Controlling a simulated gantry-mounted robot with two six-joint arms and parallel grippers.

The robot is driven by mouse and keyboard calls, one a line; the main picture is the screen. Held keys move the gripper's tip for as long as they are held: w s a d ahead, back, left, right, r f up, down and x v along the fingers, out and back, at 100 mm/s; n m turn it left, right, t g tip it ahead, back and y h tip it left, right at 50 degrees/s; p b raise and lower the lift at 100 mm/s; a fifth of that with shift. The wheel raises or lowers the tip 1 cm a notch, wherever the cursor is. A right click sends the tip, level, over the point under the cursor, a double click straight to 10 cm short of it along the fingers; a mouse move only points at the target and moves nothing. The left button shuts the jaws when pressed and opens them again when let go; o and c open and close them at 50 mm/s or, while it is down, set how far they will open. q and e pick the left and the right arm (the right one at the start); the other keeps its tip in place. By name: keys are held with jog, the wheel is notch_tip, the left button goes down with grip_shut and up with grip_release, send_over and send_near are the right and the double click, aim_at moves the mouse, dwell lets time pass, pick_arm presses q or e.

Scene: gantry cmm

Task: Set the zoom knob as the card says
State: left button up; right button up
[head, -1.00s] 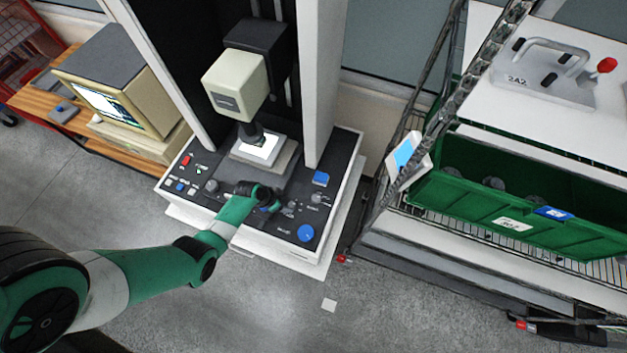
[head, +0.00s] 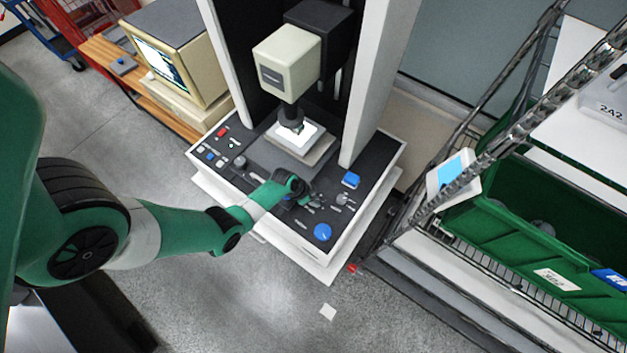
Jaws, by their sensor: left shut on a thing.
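My left gripper (head: 302,198) is low over the control panel (head: 258,190) of the measuring machine. It is shut on a small knob in the middle of the panel's front part, taken here as the zoom knob. The fingers and wrist hide most of that knob, and its pointer and marks cannot be read. A grey knob (head: 240,162) stands left of the gripper, and another grey knob (head: 342,199) stands to its right. No card with readable writing shows. My right gripper is not in view.
A large blue button (head: 322,232) and a blue block (head: 351,180) are on the panel near the gripper. The cream camera head (head: 287,62) hangs above the lit stage (head: 294,138). A rack with a green bin (head: 500,223) and a white-and-blue device (head: 453,178) stands right.

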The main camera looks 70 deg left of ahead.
pick_arm(q)
grip_shut()
jog(key=n, duration=0.2)
jog(key=n+y+p, duration=0.1)
jog(key=n, duration=0.1)
jog(key=shift+d+y, duration=0.15)
jog(key=shift+y, duration=0.15)
jog(key=n, duration=0.2)
jog(key=n+g+y+b, duration=0.1)
jog(key=n, duration=0.2)
jog(key=shift+w+d+y, duration=0.1)
jog(key=shift+y, duration=0.2)
jog(key=o, duration=1.1)
grip_release()
